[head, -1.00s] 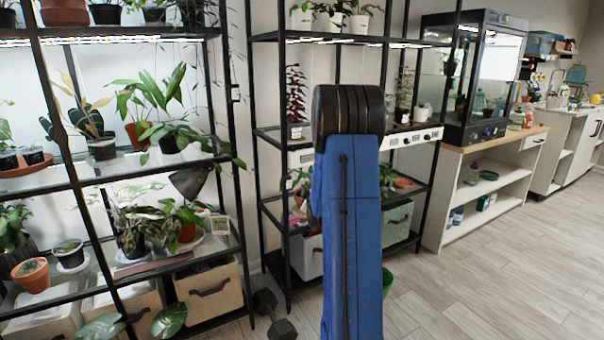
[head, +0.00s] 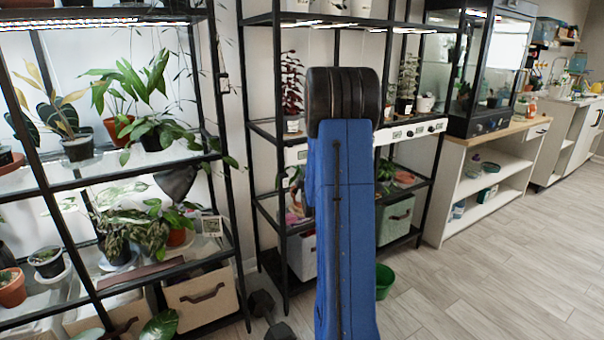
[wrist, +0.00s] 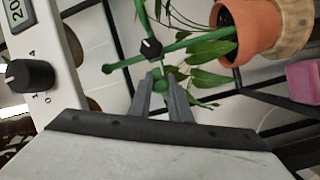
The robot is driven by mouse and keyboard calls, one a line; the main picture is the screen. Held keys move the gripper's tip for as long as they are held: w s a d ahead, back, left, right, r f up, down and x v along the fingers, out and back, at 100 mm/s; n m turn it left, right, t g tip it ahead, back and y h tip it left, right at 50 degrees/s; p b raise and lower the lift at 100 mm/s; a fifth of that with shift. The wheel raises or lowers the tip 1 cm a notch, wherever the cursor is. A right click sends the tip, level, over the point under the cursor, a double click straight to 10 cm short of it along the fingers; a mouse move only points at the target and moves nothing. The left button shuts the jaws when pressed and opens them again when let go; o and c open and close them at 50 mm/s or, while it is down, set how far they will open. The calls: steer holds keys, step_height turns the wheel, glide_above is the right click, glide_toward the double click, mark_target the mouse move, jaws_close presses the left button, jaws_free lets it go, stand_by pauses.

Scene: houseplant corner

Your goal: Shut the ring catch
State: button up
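In the wrist view green rods cross at a small black knob (wrist: 151,48), and one rod (wrist: 190,46) slants across the picture. A rounded green piece (wrist: 163,82) lies at the tips of my gripper (wrist: 161,76). This green assembly looks like the ring catch, but I cannot tell which part is the catch or whether it is closed. The two grey fingers stand apart, with a narrow gap between them. I cannot tell whether they touch the green piece or it lies just beyond. In the head view my arm hides the gripper and this spot.
In the wrist view a terracotta pot (wrist: 247,33) with leaves hangs close at right, and a white panel with a black dial (wrist: 29,76) is close at left. In the head view plant racks stand left and centre, with dumbbells (head: 270,317) below. Floor (head: 490,280) is clear at right.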

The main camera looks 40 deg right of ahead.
jaws_close()
steer(key=shift+d, duration=0.15)
steer(key=shift+s+d+r+n+t+y, duration=0.1)
steer(key=shift+d+n+t+y, duration=0.3)
steer(key=shift+n+y, duration=0.6)
steer(key=shift+d+f+n+t+y, duration=0.15)
steer(key=shift+n+t+y, duration=0.45)
steer(key=shift+y, duration=0.65)
steer(key=shift+s+d+r+n+t+y, duration=0.15)
steer(key=shift+d+n+t+y, duration=0.2)
steer(key=shift+n+y, duration=0.65)
steer(key=shift+w, duration=0.1)
steer(key=o, duration=0.6)
jaws_free()
